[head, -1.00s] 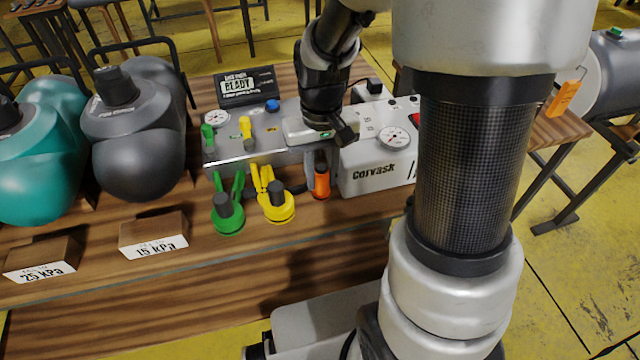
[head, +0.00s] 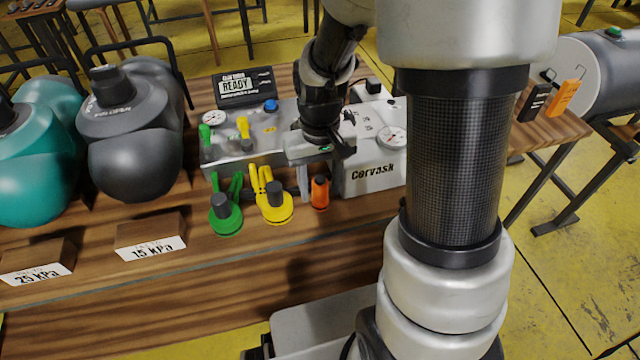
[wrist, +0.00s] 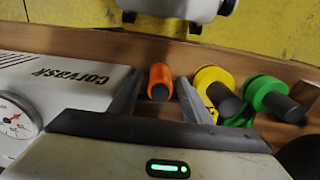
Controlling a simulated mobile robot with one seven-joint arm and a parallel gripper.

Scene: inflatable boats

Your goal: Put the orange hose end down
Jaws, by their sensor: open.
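The orange hose end (head: 319,192) stands upright on the wooden table, just right of the yellow hose end and in front of the grey manifold box. My gripper (head: 318,178) is open, with its fingers pointing down just behind and beside it. In the wrist view the orange hose end (wrist: 160,80) shows between the spread fingers of my gripper (wrist: 160,92), with a gap on each side. Any hose behind it is hidden by my gripper.
The yellow hose end (head: 274,204) and green hose end (head: 225,214) stand close on the left. The white Corvask box (head: 375,172) is close on the right. A 15 kPa block (head: 151,237) lies further left. The table's front strip is bare.

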